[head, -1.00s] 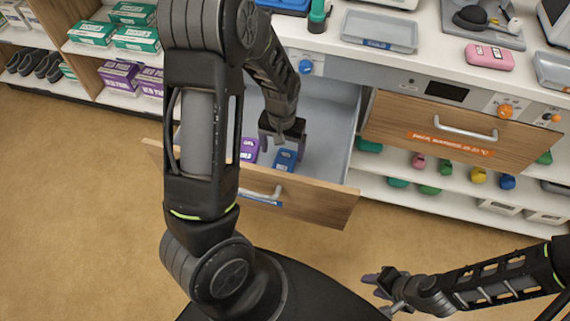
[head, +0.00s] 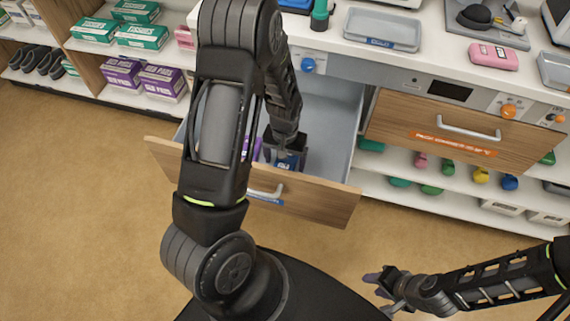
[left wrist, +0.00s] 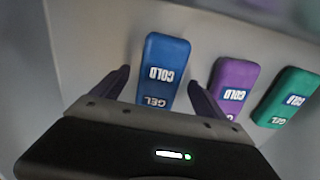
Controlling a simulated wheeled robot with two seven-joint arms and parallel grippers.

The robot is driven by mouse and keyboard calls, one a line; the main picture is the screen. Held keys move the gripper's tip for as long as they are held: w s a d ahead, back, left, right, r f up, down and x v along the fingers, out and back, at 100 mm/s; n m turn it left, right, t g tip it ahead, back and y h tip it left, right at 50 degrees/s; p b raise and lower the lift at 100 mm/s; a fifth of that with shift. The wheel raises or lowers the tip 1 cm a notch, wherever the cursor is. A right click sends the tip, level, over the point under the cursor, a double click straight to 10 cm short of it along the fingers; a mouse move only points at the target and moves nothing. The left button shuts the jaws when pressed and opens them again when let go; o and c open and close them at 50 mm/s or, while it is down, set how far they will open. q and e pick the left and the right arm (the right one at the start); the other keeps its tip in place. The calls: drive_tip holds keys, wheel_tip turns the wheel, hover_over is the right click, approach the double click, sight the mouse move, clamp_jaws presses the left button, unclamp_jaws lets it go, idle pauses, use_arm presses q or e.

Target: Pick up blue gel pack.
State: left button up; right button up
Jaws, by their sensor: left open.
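The blue gel pack (left wrist: 163,60) lies in the open drawer (head: 333,112). In the left wrist view it sits between the two fingers of my left gripper (left wrist: 160,82), with a gap on each side. My left gripper (head: 285,155) reaches down into the drawer in the head view and is open. It hides most of the blue pack (head: 285,164) there. A purple gel pack (left wrist: 232,85) lies beside the blue one, close to one finger. My right gripper (head: 380,283) is at the lower right, away from the drawer, with its fingers seen too small to judge.
A green gel pack (left wrist: 288,98) lies beyond the purple one. The drawer's wooden front (head: 318,200) stands out over the floor. A grey tray (head: 383,28) stands on the counter above.

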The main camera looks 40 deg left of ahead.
sight(285, 162)
use_arm(q)
drive_tip(key=shift+f, duration=0.55)
drive_tip(key=shift+c, duration=0.4)
drive_tip(key=c, duration=1.6)
drive_tip(key=shift+r, duration=0.15)
wheel_tip(285, 162, up, 10)
drive_tip(key=shift+p, duration=0.4)
